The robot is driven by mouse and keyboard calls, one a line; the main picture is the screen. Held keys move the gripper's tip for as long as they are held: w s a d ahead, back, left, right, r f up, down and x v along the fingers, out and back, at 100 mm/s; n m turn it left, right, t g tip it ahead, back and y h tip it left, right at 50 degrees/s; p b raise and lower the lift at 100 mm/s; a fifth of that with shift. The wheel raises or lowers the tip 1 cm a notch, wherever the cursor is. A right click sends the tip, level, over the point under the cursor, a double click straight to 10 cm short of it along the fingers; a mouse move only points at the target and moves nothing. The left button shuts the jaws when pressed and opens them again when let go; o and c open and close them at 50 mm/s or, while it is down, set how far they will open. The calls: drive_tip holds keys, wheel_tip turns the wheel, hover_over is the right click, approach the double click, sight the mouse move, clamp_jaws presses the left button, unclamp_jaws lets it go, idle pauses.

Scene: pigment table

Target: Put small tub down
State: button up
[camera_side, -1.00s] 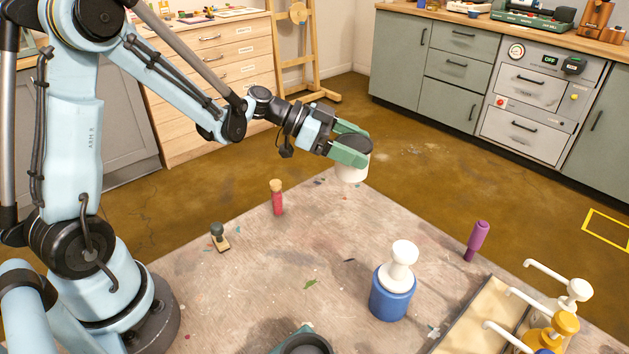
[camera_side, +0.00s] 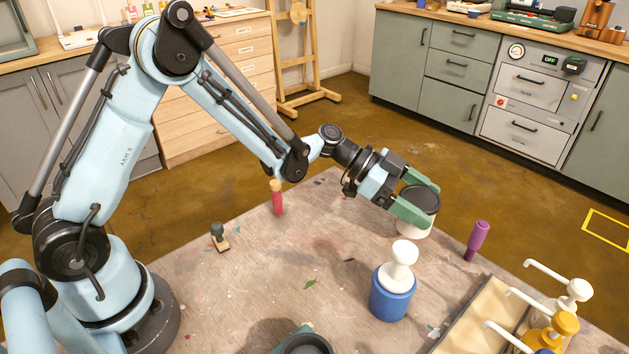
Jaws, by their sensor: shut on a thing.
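The small tub (camera_side: 416,226) is white with a dark round top. My gripper (camera_side: 424,203) has green fingers, which are shut around the tub's sides near its top. The tub looks roughly upright, at the far side of the table (camera_side: 270,262). I cannot tell for sure whether its base touches the tabletop or hangs above it.
A blue jar with a white knobbed stopper (camera_side: 391,290) stands just in front of the tub. A purple bottle (camera_side: 476,240) stands to the right. A tray (camera_side: 478,312) and pump bottles (camera_side: 565,318) are at the lower right. A red bottle (camera_side: 277,200) and a small stamp (camera_side: 219,238) stand left.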

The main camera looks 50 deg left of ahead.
drive_tip(key=shift+f, duration=2.1)
drive_tip(key=o, duration=1.2)
drive_tip(key=shift+f, duration=0.1)
